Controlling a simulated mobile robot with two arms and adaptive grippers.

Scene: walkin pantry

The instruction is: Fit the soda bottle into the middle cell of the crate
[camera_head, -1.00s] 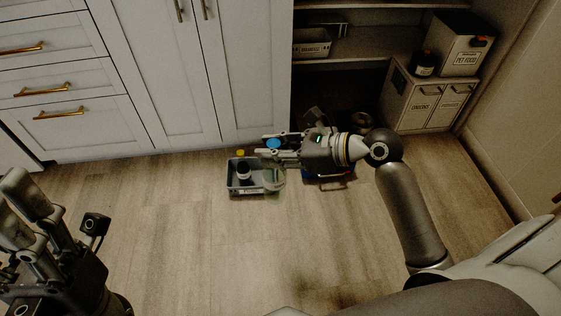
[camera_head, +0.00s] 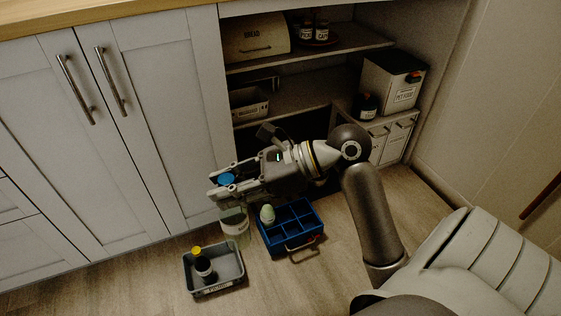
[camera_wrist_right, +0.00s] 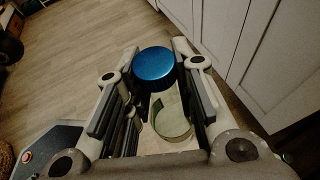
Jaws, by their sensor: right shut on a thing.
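My right gripper (camera_head: 216,187) is shut on the soda bottle, a clear bottle with a blue cap (camera_head: 226,179) and a pale green label (camera_head: 235,221). The bottle hangs below the fingers, left of the crate, apparently off the floor. In the wrist view the blue cap (camera_wrist_right: 155,64) shows between the two fingers (camera_wrist_right: 160,75), with the pale label behind it. The blue crate (camera_head: 305,240) is divided into cells and stands on the floor under my right forearm. A light green rounded item (camera_head: 267,214) is in its left part; several other cells look empty. My left gripper is out of view.
A grey bin (camera_head: 222,285) left of the crate holds a dark bottle with a yellow cap (camera_head: 197,251). Cabinet doors (camera_head: 150,130) and shelves (camera_head: 310,60) stand behind. The floor in front is clear.

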